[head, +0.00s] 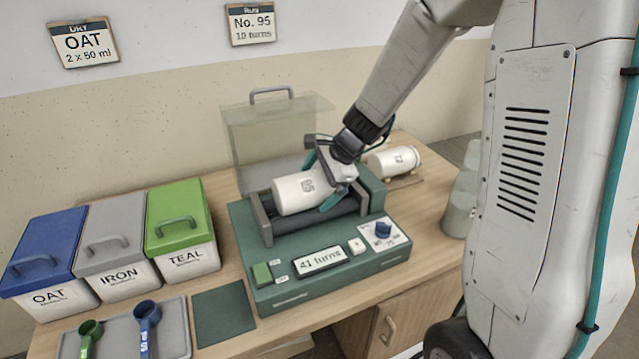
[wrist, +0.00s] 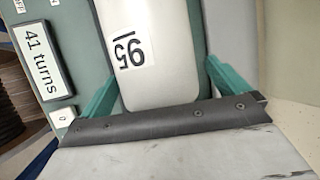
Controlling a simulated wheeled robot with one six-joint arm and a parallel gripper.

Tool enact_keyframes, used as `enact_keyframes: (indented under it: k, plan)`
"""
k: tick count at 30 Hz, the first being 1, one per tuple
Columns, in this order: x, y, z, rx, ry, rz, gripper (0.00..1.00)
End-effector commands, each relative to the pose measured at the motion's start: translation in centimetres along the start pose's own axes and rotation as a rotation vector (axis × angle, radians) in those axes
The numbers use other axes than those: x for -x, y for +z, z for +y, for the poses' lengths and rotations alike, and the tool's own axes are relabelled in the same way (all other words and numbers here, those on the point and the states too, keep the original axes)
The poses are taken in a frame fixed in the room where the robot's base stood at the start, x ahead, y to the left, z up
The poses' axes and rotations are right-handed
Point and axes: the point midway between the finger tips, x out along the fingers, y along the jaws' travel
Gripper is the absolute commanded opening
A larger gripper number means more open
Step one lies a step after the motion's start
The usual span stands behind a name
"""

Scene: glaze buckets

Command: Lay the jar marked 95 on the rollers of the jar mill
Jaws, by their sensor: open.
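The white jar marked 95 (head: 294,196) lies on its side on the dark rollers (head: 331,219) of the green jar mill (head: 283,276). It also shows in the wrist view (wrist: 150,45), with its number readable. My gripper (head: 323,180) is at the jar's right end. In the wrist view the two teal fingers (wrist: 165,85) stand open, one on each side of the jar; whether either touches it I cannot tell. The mill's clear lid (head: 262,130) stands raised behind. The mill display (head: 320,261) reads 41 turns.
A second white jar (head: 392,161) lies behind the mill at right. Blue OAT (head: 45,255), grey IRON (head: 112,245) and green TEAL (head: 180,225) buckets stand at left. A tray (head: 178,335) holds green and blue scoops. Wall cards read OAT 2 x 50 ml and No. 95, 10 turns (head: 251,23).

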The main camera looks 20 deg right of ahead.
Motion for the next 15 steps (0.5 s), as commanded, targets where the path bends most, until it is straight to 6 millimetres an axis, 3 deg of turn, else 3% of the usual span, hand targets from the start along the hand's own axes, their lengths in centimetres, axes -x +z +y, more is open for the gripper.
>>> enact_keyframes:
  k: [1, 5, 15]
  plan:
    - [-0.8, -0.2, 0.8, -0.003, 0.018, 0.004, 1.0]
    - [-0.4, -0.3, 0.8, -0.002, 0.015, 0.004, 1.0]
    - [5.6, -0.3, 0.4, -0.003, -0.003, 0.004, 1.0]
